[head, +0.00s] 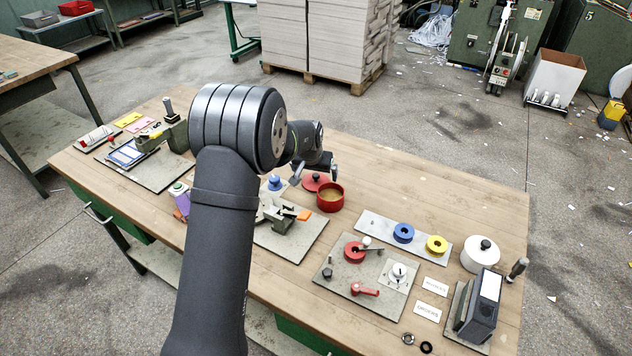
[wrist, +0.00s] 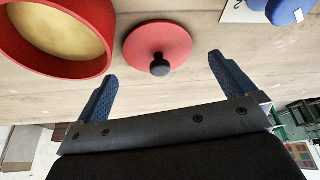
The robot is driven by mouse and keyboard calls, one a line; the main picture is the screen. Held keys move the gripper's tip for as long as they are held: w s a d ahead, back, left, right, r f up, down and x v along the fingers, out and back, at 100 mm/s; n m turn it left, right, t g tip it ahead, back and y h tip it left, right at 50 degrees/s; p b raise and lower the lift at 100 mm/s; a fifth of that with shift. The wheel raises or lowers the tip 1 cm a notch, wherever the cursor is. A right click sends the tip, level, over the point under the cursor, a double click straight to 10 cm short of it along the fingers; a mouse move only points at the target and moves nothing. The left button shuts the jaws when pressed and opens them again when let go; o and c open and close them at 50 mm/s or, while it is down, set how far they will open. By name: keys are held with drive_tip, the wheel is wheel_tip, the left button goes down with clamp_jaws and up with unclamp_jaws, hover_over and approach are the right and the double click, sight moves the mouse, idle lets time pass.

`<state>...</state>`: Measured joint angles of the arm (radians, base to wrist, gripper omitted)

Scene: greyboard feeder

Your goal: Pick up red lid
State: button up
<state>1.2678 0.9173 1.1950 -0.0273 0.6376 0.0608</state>
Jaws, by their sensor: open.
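The red lid (wrist: 158,45) is a flat disc with a dark round knob and lies on the wooden table. In the wrist view it is just beyond my gripper (wrist: 160,82), roughly centred between the two spread blue fingers. The gripper is open and empty. In the head view the lid (head: 314,181) is partly hidden behind my gripper (head: 322,177). The red pot (head: 330,197) stands right beside the lid, open, with a yellowish inside. It also shows at the upper left of the wrist view (wrist: 103,62).
A blue knobbed piece (head: 274,183) sits on a plate left of the lid. In front is a board with a clamp (head: 283,222). To the right stand a grey strip with blue and yellow rings (head: 420,238) and a white pot (head: 480,255). The table behind the pot is clear.

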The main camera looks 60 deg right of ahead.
drive_tip(key=shift+x, duration=1.3)
drive_tip(key=c, duration=1)
drive_tip(key=shift+o, duration=0.2)
drive_tip(key=shift+r, duration=0.1)
